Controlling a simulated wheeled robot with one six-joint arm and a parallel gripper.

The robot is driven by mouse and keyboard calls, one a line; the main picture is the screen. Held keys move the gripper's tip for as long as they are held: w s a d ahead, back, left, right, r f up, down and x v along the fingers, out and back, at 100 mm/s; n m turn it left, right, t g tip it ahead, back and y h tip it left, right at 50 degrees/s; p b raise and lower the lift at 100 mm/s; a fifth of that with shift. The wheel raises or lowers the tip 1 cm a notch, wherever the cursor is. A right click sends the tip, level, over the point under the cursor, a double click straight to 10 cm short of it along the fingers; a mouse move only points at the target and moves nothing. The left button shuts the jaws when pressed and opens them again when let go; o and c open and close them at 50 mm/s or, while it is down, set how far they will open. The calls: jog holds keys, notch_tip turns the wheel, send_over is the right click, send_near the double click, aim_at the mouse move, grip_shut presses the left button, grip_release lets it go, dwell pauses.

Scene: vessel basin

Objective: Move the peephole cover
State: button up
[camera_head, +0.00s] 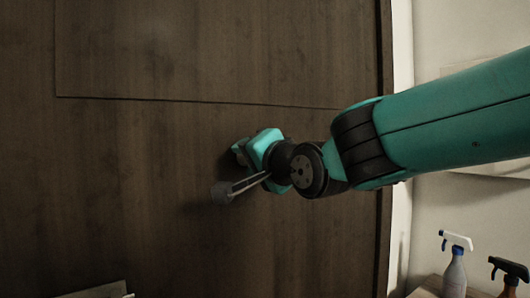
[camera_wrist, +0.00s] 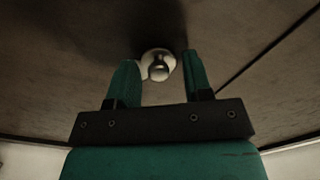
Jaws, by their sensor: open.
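The peephole cover (camera_wrist: 157,66) is a small, pale, shiny round fitting on the dark wooden door (camera_head: 140,180). In the wrist view it shows between the two green fingertips of my gripper (camera_wrist: 159,62), nearer the left one. The fingers are apart, with dark door surface visible beyond them; nothing is clamped. I cannot tell how far the fingertips stand from the cover. In the head view my gripper (camera_head: 242,151) is close to the door surface. The cover is hidden there behind my gripper and wrist.
A pale wall (camera_head: 450,35) lies right of the door edge. Two spray bottles, a grey one with a white top (camera_head: 454,270) and a dark one (camera_head: 510,275), stand at lower right. A pale object (camera_head: 98,291) shows at the bottom left. The door left of my gripper is clear.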

jog(key=shift+c, duration=0.2)
grip_shut()
jog(key=shift+f+n+b, duration=0.2)
jog(key=shift+n+b, duration=0.1)
jog(key=shift+b, duration=0.2)
jog(key=f+n+b, duration=0.1)
jog(key=n+b, duration=0.1)
jog(key=b, duration=0.1)
jog(key=shift+w+d+b, duration=0.1)
jog(key=shift+b, duration=0.2)
jog(key=shift+w+d+f+n+b, duration=0.25)
jog(key=shift+d+n+b, duration=0.15)
jog(key=shift+n+b, duration=1.5)
jog(key=shift+w+d+f+n+b, duration=0.2)
jog(key=shift+w+d+n+b, duration=0.15)
jog(key=shift+n+b, duration=1.5)
jog(key=shift+w+d+f+n+b, duration=0.2)
jog(key=shift+d+n+b, duration=0.25)
jog(key=shift+n+b, duration=1.45)
jog(key=shift+n+p, duration=0.45)
jog(key=shift+n, duration=0.1)
